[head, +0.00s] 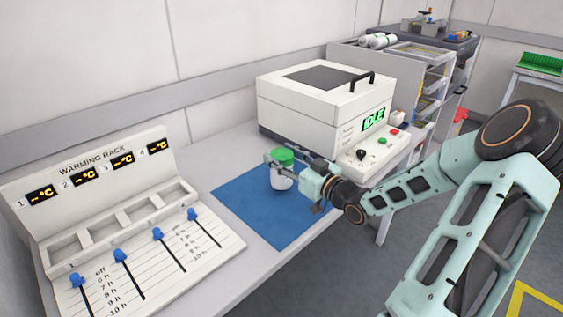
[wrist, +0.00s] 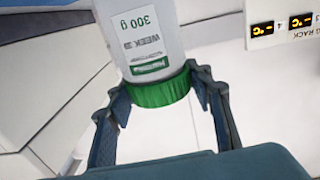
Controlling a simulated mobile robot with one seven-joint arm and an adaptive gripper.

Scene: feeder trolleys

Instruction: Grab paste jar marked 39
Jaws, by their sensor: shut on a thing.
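The paste jar is a white jar (head: 281,183) with a green lid (head: 284,155), upright at the blue mat (head: 243,205) on the bench. I cannot tell whether it touches the mat or hangs just above it. My gripper (head: 283,163) comes from the right and is shut on the jar near its lid. In the wrist view the jar (wrist: 146,32) appears upside down between my fingers (wrist: 160,93). Its label shows "300 g" and "WEEK" with a small, unclear number that may be 39.
A warming rack (head: 120,215) with several empty slots and blue sliders stands at the left. A white machine (head: 320,108) showing "IDLE" stands right behind the jar. A shelf trolley (head: 432,85) is beyond it. The front of the mat is clear.

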